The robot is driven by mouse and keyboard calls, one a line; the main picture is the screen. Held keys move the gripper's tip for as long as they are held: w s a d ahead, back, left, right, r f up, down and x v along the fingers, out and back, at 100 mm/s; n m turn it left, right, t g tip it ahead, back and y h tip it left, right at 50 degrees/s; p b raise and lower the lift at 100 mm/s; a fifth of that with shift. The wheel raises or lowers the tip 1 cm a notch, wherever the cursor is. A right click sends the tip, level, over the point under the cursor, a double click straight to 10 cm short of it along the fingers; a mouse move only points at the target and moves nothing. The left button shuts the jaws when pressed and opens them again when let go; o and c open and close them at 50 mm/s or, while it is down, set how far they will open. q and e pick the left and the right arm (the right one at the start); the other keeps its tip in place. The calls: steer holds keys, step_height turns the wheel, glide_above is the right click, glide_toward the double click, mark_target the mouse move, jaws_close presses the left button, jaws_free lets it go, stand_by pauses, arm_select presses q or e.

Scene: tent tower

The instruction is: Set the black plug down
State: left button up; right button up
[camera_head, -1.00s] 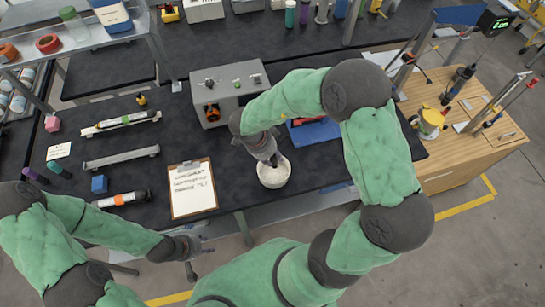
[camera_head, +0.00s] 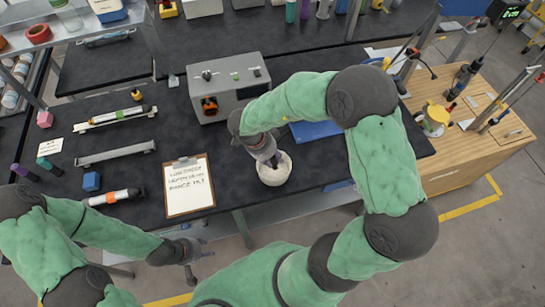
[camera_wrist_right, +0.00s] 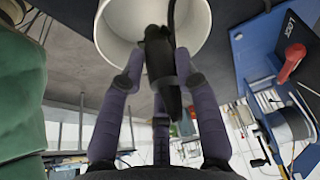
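The black plug (camera_wrist_right: 160,60) is between the fingers of my right gripper (camera_wrist_right: 158,75) in the right wrist view, with a dark cable running up from it. The fingers close around it, though contact on every side is hard to see. It overlaps the mouth of a white round bowl (camera_wrist_right: 112,30). In the head view the bowl (camera_head: 274,178) stands near the front edge of the black bench, and my right gripper (camera_head: 271,160) points down at it; the plug is not clear there. My left gripper (camera_head: 190,254) is off the bench front, apart from everything; its fingers are unclear.
A clipboard (camera_head: 190,187) lies left of the bowl. A grey box with knobs (camera_head: 229,86) stands behind it. A wooden bench (camera_head: 460,165) with tools stands at the right.

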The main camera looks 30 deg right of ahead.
steer(key=o, duration=0.5)
step_height(320, 180, up, 7)
steer(key=p, duration=1)
steer(key=shift+r+p, duration=0.1)
steer(key=shift+p, duration=0.2)
steer(key=shift+s, duration=0.15)
